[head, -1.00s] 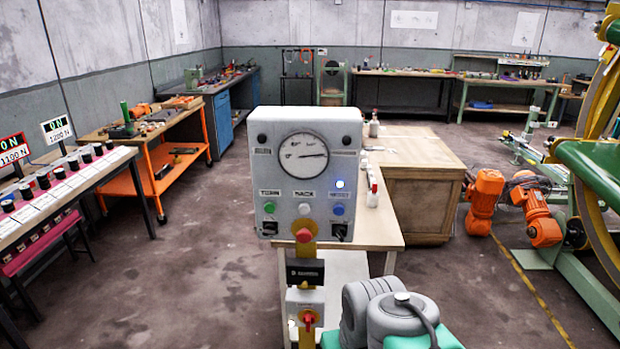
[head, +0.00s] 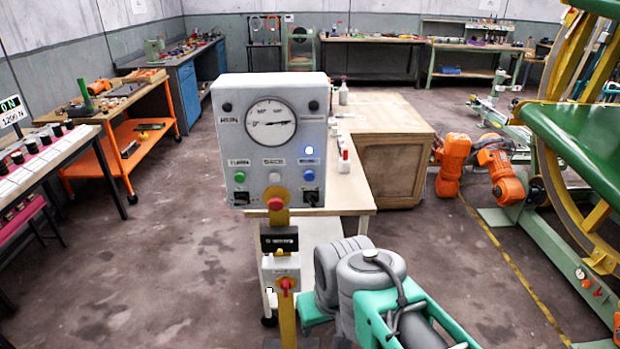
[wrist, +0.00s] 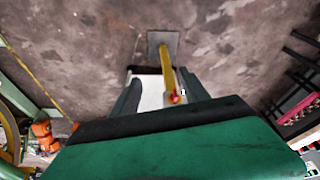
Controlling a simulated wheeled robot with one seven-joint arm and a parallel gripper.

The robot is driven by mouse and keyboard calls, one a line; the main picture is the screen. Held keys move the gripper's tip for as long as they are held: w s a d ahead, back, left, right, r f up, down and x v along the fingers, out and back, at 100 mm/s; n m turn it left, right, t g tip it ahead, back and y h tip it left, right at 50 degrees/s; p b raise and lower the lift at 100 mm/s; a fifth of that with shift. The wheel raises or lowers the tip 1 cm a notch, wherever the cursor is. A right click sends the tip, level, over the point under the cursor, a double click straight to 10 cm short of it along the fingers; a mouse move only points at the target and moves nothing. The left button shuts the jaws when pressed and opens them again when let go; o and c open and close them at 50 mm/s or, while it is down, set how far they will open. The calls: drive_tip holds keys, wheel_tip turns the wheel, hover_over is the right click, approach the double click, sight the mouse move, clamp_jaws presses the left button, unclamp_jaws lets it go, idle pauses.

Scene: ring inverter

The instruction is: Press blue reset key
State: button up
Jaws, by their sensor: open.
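The blue reset key (head: 308,175) is a small round button at the right of the lower row on a grey control box (head: 272,145). It sits below a lit blue lamp (head: 309,150), with a white key (head: 274,178) and a green key (head: 240,177) to its left. In the head view my arm is low and right of the box, and the fingertips cannot be made out. In the wrist view my gripper (wrist: 158,90) is open with nothing held. It points down toward the floor and the post's yellow lower part (wrist: 166,66). The blue key is not visible there.
Below the box, a red mushroom button (head: 276,204) and a red-yellow switch (head: 287,285) sit on the post. A bench (head: 352,200) and wooden crate (head: 395,165) stand behind. A large green and yellow machine (head: 585,130) is at the right. Open floor lies left.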

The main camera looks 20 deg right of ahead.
clamp_jaws()
idle(0.3)
idle(1.1)
